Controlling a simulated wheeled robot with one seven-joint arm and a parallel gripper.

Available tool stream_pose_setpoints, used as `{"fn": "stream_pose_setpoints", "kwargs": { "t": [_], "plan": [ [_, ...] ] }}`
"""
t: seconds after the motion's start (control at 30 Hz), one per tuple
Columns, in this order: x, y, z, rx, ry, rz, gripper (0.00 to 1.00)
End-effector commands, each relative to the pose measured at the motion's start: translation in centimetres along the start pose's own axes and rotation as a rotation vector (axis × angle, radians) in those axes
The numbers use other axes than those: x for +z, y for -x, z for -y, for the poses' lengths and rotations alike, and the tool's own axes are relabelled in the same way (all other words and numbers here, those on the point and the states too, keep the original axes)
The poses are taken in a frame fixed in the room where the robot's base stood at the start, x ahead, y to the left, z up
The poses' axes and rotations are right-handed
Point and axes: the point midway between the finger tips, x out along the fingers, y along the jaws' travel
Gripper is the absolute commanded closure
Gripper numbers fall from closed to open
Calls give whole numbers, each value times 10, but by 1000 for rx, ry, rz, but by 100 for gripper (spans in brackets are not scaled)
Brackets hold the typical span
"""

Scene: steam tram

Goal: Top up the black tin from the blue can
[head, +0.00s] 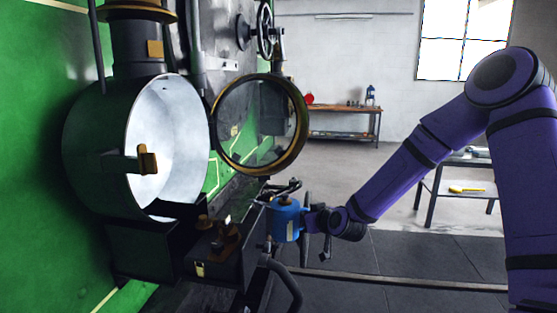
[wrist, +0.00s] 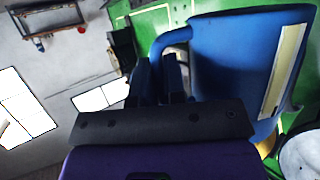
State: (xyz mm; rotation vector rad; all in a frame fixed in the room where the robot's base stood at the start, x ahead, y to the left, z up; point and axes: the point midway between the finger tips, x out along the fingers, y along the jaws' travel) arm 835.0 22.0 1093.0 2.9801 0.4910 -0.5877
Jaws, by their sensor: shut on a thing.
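The blue can (head: 286,222) has a pale label strip and looks roughly upright in the head view, at the right end of the black ledge. It also fills the upper right of the wrist view (wrist: 232,60). My gripper (head: 311,221) is at the can's right side. In the wrist view, its fingers (wrist: 160,78) are shut on the can's blue handle (wrist: 168,42). I cannot pick out the black tin with certainty among the dark parts around the ledge.
A round glass-fronted door with a brass rim (head: 260,124) hangs open above the can. The open pale drum (head: 168,145) is to the left. A black ledge (head: 225,270) carries brown metal fittings (head: 226,238).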

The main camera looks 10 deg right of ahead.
Motion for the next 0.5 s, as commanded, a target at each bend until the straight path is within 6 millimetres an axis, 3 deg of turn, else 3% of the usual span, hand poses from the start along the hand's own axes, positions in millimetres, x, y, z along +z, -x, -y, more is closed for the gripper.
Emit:
{"fn": "stream_pose_setpoints", "kwargs": {
  "t": [0.03,0.2,0.3,0.5],
  "plan": [
    [-28,4,5,-32,19,-10,100],
    [-104,25,34,-168,73,-8,100],
    [-136,40,51,-236,99,-4,100],
    [-173,61,76,-318,130,-1,100]
  ]
}}
